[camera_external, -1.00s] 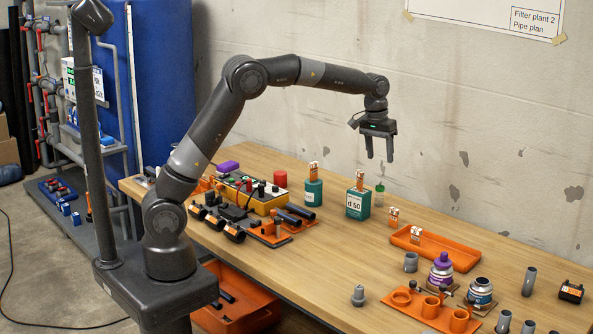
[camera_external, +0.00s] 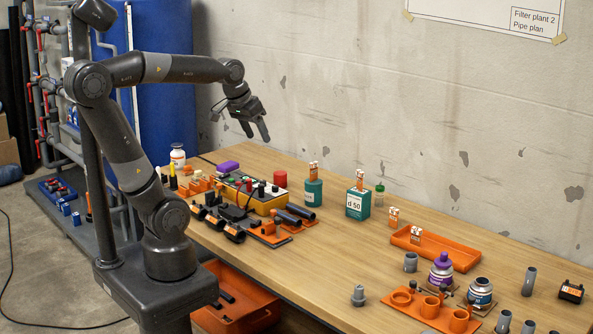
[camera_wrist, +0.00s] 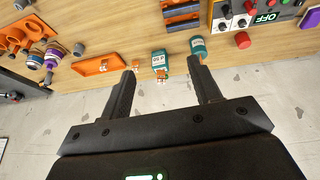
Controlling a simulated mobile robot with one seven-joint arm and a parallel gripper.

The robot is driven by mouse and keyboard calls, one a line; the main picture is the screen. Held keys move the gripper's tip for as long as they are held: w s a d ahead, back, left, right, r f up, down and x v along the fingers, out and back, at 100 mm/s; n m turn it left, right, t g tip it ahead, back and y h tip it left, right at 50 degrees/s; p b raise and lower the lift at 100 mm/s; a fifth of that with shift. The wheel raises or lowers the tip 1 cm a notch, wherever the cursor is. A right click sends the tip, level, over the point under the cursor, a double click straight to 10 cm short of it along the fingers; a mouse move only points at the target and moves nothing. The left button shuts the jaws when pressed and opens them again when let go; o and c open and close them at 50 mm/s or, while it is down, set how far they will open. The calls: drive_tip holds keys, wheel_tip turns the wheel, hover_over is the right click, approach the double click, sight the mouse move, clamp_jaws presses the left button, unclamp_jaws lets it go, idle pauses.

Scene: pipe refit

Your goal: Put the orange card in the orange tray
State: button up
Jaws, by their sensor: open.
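The orange tray (camera_external: 458,256) lies on the bench toward the wall, right of the teal bottles; it also shows in the wrist view (camera_wrist: 92,67). One small orange-and-white card (camera_external: 416,235) stands at the tray's near edge; I cannot tell if it is inside. A similar card (camera_external: 393,217) stands just left of the tray. Other orange-and-white pieces top the teal bottle (camera_external: 313,192) and the teal "d 50" bottle (camera_external: 357,207). Which is the orange card is unclear. My gripper (camera_external: 258,135) is open and empty, high above the bench's left part, far from the tray.
A yellow-edged control box (camera_external: 265,205), a red cylinder (camera_external: 280,180) and black pipe pieces crowd the bench's left. An orange holder (camera_external: 405,302), a purple-capped jar (camera_external: 441,270) and grey fittings stand at right. The middle front of the bench is mostly clear.

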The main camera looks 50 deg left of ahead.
drive_tip(key=s+a+f, duration=0.2)
drive_tip(key=s+f, duration=0.2)
drive_tip(key=s, duration=0.3)
drive_tip(key=shift+s+t+y, duration=0.2)
drive_tip(key=shift+t+y, duration=0.1)
drive_tip(key=shift+t, duration=0.1)
